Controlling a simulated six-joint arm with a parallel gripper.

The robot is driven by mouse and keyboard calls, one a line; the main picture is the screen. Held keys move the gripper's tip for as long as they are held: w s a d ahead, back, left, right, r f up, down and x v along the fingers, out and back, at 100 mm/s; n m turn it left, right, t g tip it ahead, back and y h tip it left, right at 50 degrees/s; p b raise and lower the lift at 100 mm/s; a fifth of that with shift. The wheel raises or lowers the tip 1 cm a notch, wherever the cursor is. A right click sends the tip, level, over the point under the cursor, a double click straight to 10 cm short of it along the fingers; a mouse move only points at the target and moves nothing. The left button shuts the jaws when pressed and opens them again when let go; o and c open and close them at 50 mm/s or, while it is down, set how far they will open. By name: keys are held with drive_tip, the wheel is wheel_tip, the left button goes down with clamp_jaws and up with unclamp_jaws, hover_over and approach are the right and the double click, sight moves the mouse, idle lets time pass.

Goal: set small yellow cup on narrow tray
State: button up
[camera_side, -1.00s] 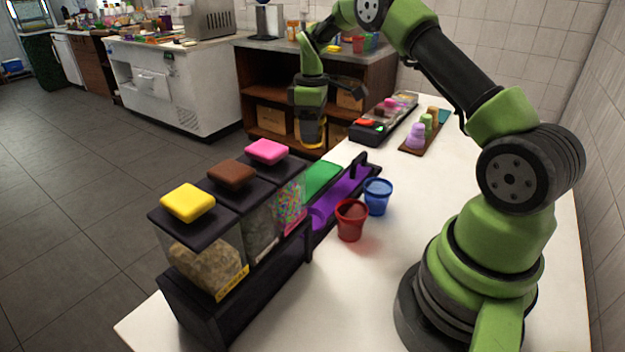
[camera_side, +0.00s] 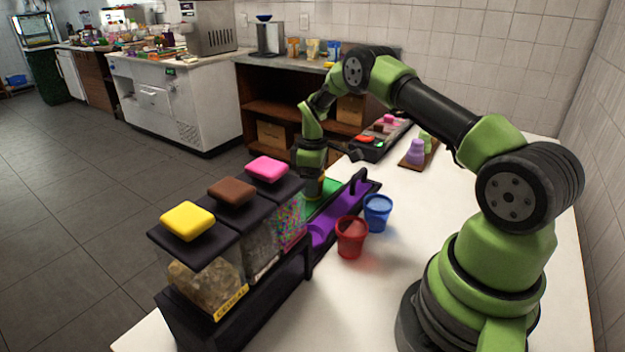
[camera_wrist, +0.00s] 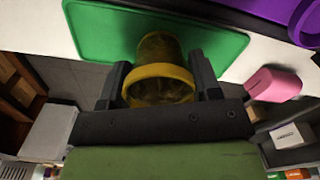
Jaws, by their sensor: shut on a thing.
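The small yellow cup (camera_wrist: 158,50) is between the two fingers of my gripper (camera_wrist: 162,86) in the wrist view, with its rim toward the camera. My gripper (camera_side: 314,172) is shut on it. In the side view the cup is mostly hidden by the gripper. The cup is at the green flat board (camera_wrist: 105,35), which also shows in the side view (camera_side: 330,187). I cannot tell whether the cup touches the board. A long narrow purple tray (camera_side: 321,236) with a black frame lies just right of the board; part of it shows in the wrist view (camera_wrist: 255,8).
A red cup (camera_side: 351,240) and a blue cup (camera_side: 378,212) stand right of the purple tray. Topping bins with yellow, brown and pink lids (camera_side: 268,169) stand close in front. A brown board (camera_side: 410,163) with toppings lies farther back. The table's right part is clear.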

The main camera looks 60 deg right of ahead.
drive_tip(key=shift+f, duration=0.15)
drive_tip(key=o, duration=1)
